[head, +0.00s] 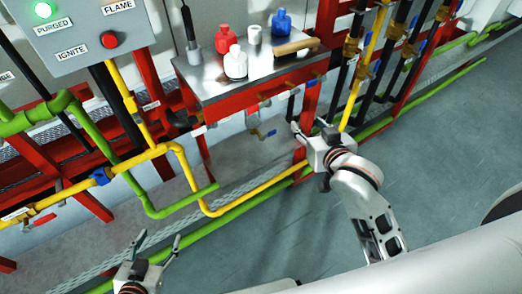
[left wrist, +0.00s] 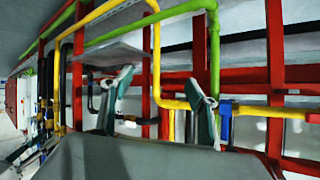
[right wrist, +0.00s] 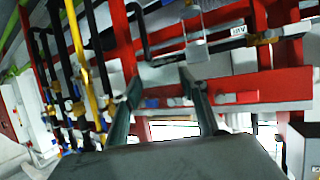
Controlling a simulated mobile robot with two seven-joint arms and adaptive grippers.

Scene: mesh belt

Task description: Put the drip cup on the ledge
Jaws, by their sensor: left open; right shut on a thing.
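A steel-topped red stand (head: 205,82), which looks like the ledge, is at upper middle in the head view. A small pale cup (head: 254,34) stands at its back; I cannot tell whether it is the drip cup. My right gripper (head: 313,128) is in front of and below the stand's right corner. It also shows in the right wrist view (right wrist: 158,76), its fingers apart around something I cannot make out. My left gripper (head: 155,246) is low at left, open and empty; the left wrist view shows its spread fingers (left wrist: 160,82).
Red bottle (head: 225,40), white bottle (head: 236,64), blue bottle (head: 281,22) and a wooden-handled brush (head: 296,47) stand or lie on the steel top. Yellow pipe (head: 185,170) and green pipe (head: 135,188) run below. The floor (head: 450,140) at right is clear.

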